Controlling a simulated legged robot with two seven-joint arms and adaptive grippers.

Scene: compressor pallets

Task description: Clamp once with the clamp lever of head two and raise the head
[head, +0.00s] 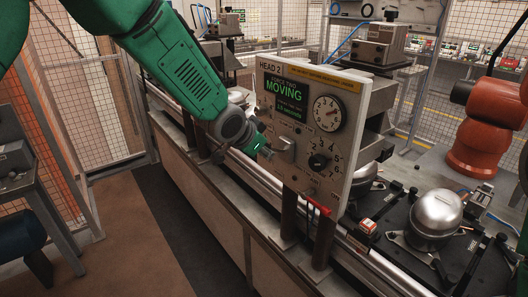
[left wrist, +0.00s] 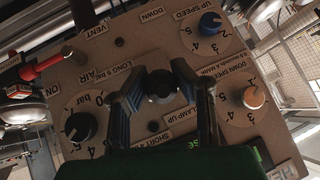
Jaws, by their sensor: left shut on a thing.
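The head two control panel (head: 303,185) stands upright on posts at the line's edge, with "HEAD 2" at its top left. Its green display (head: 285,96) reads "MOVING". My left gripper (head: 277,150) is at the panel's face, left of its middle. In the left wrist view my left gripper (left wrist: 160,92) has its two dark fingers either side of a round black lever end (left wrist: 161,86), beside the label "CLAMP UP", and is shut on it. The lever's shaft is hidden behind its end. My right gripper is not in view.
The panel also carries a round gauge (head: 327,113), a black knob (head: 318,161) and a red lever (head: 318,207) low down. A silver compressor (head: 434,212) sits on a black pallet at right. An orange robot arm (head: 485,125) stands behind it.

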